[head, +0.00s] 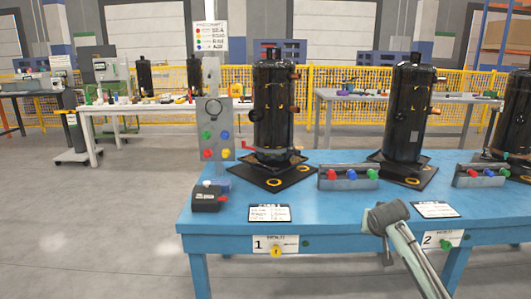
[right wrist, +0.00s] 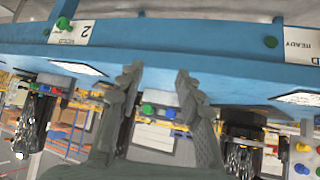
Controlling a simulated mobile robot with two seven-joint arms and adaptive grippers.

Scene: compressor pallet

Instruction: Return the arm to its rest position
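My right arm reaches in from the lower right of the head view. Its gripper (head: 387,256) is in front of the blue table's front edge, between the panels marked 1 and 2, and is mostly hidden behind the wrist. In the right wrist view, which is upside down, the two dark fingers of this gripper (right wrist: 157,76) stand apart with nothing between them. The blue table (head: 345,230) shows behind them, with its number 2 label (right wrist: 74,31). My left gripper is in neither view.
Black compressors (head: 273,105) (head: 409,108) stand on dark pads on the table. A grey box with coloured caps (head: 348,178), a black device (head: 208,197) and a panel with coloured buttons (head: 213,115) are there too. Open floor (head: 90,220) lies left.

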